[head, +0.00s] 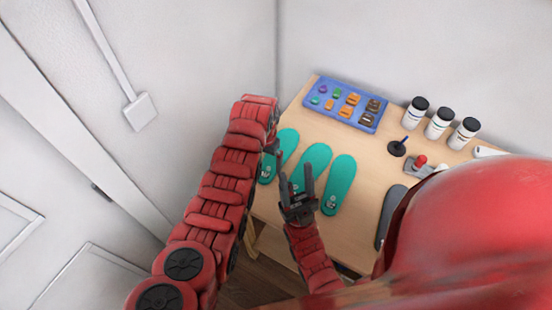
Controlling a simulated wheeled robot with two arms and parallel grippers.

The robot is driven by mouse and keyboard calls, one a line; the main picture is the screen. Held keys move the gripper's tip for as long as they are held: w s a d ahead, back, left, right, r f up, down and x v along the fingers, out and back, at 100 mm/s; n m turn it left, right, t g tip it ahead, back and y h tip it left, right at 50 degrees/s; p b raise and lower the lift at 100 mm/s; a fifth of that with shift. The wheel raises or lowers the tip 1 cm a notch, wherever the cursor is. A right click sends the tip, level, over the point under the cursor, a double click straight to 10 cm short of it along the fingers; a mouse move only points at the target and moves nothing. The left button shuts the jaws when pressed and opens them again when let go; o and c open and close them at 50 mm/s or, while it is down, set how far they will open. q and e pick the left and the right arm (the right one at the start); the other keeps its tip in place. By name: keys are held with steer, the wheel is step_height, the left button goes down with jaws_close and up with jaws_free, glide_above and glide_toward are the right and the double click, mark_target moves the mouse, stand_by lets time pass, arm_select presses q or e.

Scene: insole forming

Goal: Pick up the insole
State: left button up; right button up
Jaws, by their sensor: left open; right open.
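Three teal insoles lie side by side on the wooden table (380,150): a left one (288,140), a middle one (317,155) and a right one (342,178). My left gripper (277,148) is at the left insole, partly covering it; its fingers are small and hard to make out, but it is open. My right gripper (296,174) is open, with its two dark fingers apart in front of the lower part of the middle insole. I cannot tell its height above it. Neither gripper visibly holds anything.
A blue tray (313,86) with several small coloured pieces sits at the back left. Three white bottles with black caps (439,123) stand along the wall. A black stand (397,148), a red-knobbed device (419,164) and a dark grey flat piece (390,213) lie to the right.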

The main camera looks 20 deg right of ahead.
mark_target(266, 174)
arm_select(q)
step_height(266, 174, down, 5)
steer(key=b, duration=0.2)
steer(key=shift+f+b, duration=0.15)
steer(key=shift+b, duration=0.2)
steer(key=shift+a, duration=0.1)
steer(key=c, duration=1.3)
